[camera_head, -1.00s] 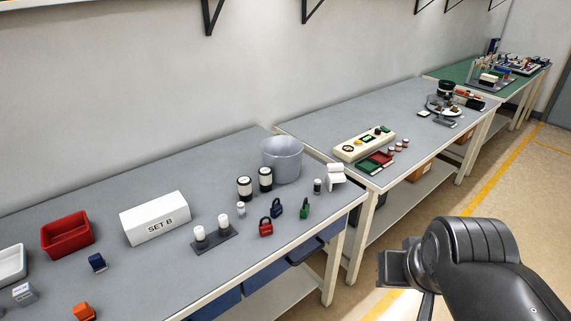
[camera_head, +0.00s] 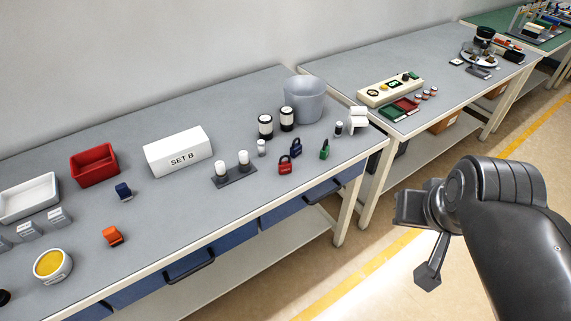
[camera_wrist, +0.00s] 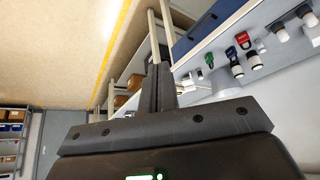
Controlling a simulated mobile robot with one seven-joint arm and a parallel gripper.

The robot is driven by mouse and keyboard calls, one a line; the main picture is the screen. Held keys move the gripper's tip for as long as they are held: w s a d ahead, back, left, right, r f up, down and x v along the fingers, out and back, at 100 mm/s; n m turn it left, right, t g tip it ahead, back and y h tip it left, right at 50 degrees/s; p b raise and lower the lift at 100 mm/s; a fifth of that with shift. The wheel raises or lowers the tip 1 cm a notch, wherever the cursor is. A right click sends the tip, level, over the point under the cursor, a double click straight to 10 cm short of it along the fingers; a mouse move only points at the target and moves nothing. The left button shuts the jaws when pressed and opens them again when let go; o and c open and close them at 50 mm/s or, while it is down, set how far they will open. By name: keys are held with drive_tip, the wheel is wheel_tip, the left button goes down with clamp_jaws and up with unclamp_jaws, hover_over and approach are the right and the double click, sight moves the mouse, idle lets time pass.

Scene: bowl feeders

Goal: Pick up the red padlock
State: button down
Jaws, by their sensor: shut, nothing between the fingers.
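The red padlock (camera_head: 285,168) stands on the near grey workbench, close to its front edge. It also shows in the wrist view (camera_wrist: 243,41), at the upper right. A blue padlock (camera_head: 295,150) stands just behind it and a green padlock (camera_head: 324,152) to its right. My gripper (camera_head: 429,276) is out over the floor, right of the bench and well apart from the padlocks. In the wrist view its two fingers (camera_wrist: 159,82) are together, with nothing between them.
Left of the red padlock stand white-topped posts on a dark base (camera_head: 233,174). Behind are black-and-white jars (camera_head: 265,127) and a grey bucket (camera_head: 305,101). A SET B box (camera_head: 178,152) and red bin (camera_head: 94,164) are farther left. Bare bench lies in front of the posts.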

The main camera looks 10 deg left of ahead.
drive_tip(key=c, duration=0.8)
unclamp_jaws()
drive_tip(key=n+g+y, duration=0.2)
drive_tip(key=n, duration=0.3)
hover_over(285, 164)
drive_tip(key=s+d, duration=0.1)
wheel_tip(285, 164, down, 19)
drive_tip(key=shift+r, duration=0.15)
drive_tip(key=shift+s+x, duration=0.15)
drive_tip(key=shift+x, duration=1.25)
drive_tip(key=shift+s+x, duration=0.1)
drive_tip(key=shift+x, duration=1.35)
